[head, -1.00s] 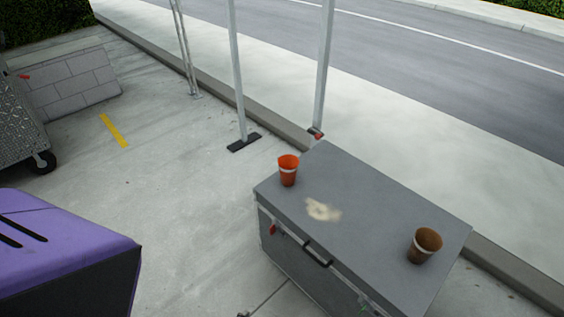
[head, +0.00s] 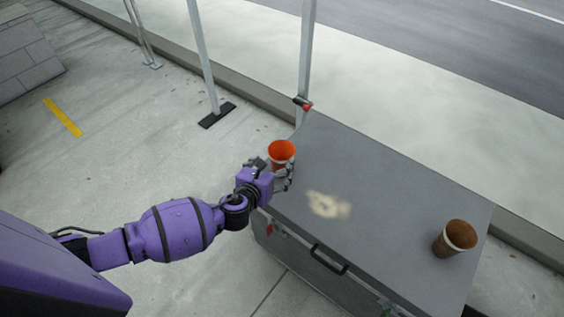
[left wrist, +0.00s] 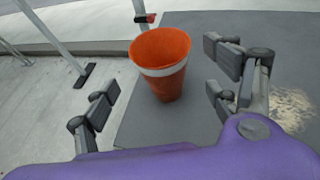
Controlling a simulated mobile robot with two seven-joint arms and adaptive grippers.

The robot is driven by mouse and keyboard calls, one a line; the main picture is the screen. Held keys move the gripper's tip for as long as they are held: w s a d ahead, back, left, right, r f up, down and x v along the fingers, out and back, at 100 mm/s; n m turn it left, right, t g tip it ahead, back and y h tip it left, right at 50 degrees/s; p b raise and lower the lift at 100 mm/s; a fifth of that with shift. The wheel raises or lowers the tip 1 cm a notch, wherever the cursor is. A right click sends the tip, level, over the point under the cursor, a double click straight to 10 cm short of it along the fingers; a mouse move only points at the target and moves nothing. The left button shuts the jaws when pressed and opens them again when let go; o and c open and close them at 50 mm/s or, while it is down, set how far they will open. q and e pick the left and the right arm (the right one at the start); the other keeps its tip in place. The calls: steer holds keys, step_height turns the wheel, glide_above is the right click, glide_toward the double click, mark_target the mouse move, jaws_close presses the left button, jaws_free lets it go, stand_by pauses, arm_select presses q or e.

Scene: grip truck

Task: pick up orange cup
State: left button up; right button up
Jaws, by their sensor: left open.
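The orange cup (head: 281,153) has a white band and stands upright on the grey case (head: 385,215) near its left end. My left gripper (head: 279,174) is right at the cup's near side in the head view and hides its lower part. In the left wrist view the orange cup (left wrist: 161,62) stands just ahead of my left gripper (left wrist: 160,100), between the lines of its spread fingers. The fingers are open and the cup is not gripped. My right gripper is not in view.
A brown cup (head: 455,238) stands at the right end of the case. A pale stain (head: 328,205) marks the case top. Metal posts (head: 306,60) rise behind the case.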

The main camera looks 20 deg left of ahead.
mark_target(285, 148)
arm_select(q)
steer(key=x, duration=0.5)
steer(key=b+x, duration=0.1)
steer(key=x, duration=0.1)
steer(key=shift+w+d+r, duration=0.1)
steer(key=shift+w+r, duration=0.15)
steer(key=shift+w, duration=0.3)
steer(key=shift+c, duration=0.2)
steer(key=c, duration=0.8)
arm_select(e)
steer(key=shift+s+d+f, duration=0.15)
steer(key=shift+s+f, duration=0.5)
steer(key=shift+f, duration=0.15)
